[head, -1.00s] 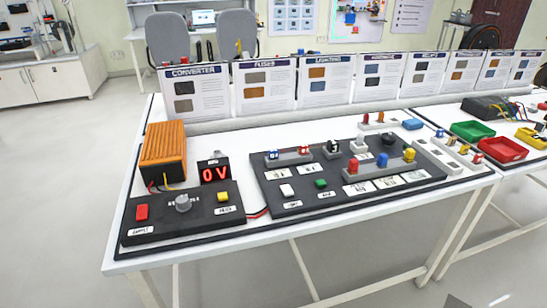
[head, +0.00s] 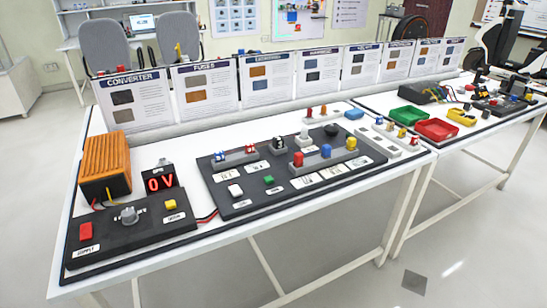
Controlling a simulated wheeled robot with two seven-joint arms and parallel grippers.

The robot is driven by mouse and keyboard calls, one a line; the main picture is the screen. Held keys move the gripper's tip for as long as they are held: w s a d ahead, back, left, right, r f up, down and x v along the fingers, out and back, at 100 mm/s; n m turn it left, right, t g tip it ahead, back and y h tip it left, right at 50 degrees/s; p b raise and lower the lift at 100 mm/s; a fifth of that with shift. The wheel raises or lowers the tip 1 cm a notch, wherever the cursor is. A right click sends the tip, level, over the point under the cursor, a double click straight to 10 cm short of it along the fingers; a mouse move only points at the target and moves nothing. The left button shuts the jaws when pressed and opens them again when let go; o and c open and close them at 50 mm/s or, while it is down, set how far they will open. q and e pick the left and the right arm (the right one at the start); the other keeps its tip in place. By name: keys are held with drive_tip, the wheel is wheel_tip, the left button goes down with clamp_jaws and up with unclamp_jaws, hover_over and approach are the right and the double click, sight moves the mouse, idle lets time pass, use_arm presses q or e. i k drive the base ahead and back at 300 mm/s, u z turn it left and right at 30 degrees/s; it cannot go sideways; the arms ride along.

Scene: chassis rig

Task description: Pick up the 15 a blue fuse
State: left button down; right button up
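A small blue piece (head: 379,120) stands at the far end of a white strip (head: 395,142) on the table's right side. It looks like a blue fuse, but its rating is too small to read. Yellow and red pieces (head: 402,133) stand nearer along the same strip. Another blue piece (head: 326,151) stands between a red and a yellow one on the dark board (head: 235,195). Neither of my grippers is in view.
Upright cards (head: 267,82) line the back. Green (head: 411,117) and red (head: 437,129) trays sit on the right table.

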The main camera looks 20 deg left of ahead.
sight(220, 155)
drive_tip(key=z, duration=1.15)
drive_tip(key=i, duration=1.3)
drive_tip(key=u, duration=2.65)
